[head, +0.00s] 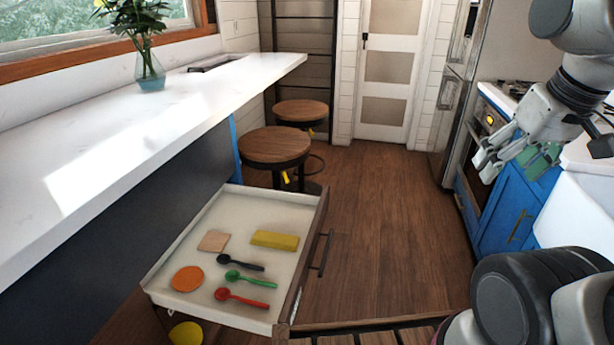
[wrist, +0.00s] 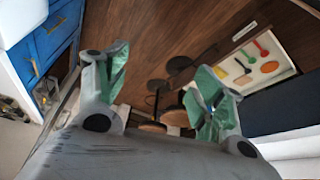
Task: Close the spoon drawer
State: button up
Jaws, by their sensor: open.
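The spoon drawer (head: 213,219) is pulled out from under the white counter at the lower left of the head view. Its dark bar handle (head: 326,254) is on its right-hand front. Inside lie a black spoon (head: 238,262), a green spoon (head: 250,280) and a red spoon (head: 243,299). A yellow block (head: 274,240), a tan square (head: 213,241) and an orange disc (head: 187,279) lie there too. My gripper (head: 515,160) is open and empty at the upper right, well apart from the drawer. In the wrist view, my gripper (wrist: 160,90) shows its fingers spread, with the drawer (wrist: 284,64) beyond at right.
Two round wooden stools (head: 274,146) (head: 301,111) stand behind the drawer. A flower vase (head: 149,70) is on the counter (head: 120,110). Blue cabinets (head: 505,205) and an oven stand at right. The wooden floor (head: 390,220) between is clear. A yellow round thing (head: 186,334) shows below the drawer.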

jog(key=shift+d+f, duration=0.1)
jog(key=shift+f, duration=0.15)
jog(key=c, duration=0.3)
jog(key=f, duration=0.1)
jog(key=f+g, duration=0.1)
jog(key=w+f+g, duration=0.1)
jog(key=shift+d+f+m, duration=0.25)
jog(key=shift+d+m, duration=0.05)
jog(key=c, duration=0.7)
jog(key=f+g, duration=0.1)
jog(key=w+f+g, duration=0.1)
jog(key=f, duration=0.1)
jog(key=a+f+m+y, duration=0.1)
jog(key=shift+w+f+g, duration=0.2)
jog(key=shift+f+g, duration=0.15)
jog(key=shift+g, duration=0.05)
grip_shut()
jog(key=m+t+y, duration=0.3)
jog(key=m+y, duration=0.5)
jog(key=m, duration=1.2)
send_near(311, 253)
notch_tip(311, 253, down, 3)
jog(key=d, duration=0.1)
jog(key=a, duration=0.3)
jog(key=shift+w+a+f, duration=0.1)
jog(key=shift+w+f, duration=0.05)
jog(key=shift+w, duration=0.2)
jog(key=shift+w+a, duration=0.2)
jog(key=shift+a, duration=0.25)
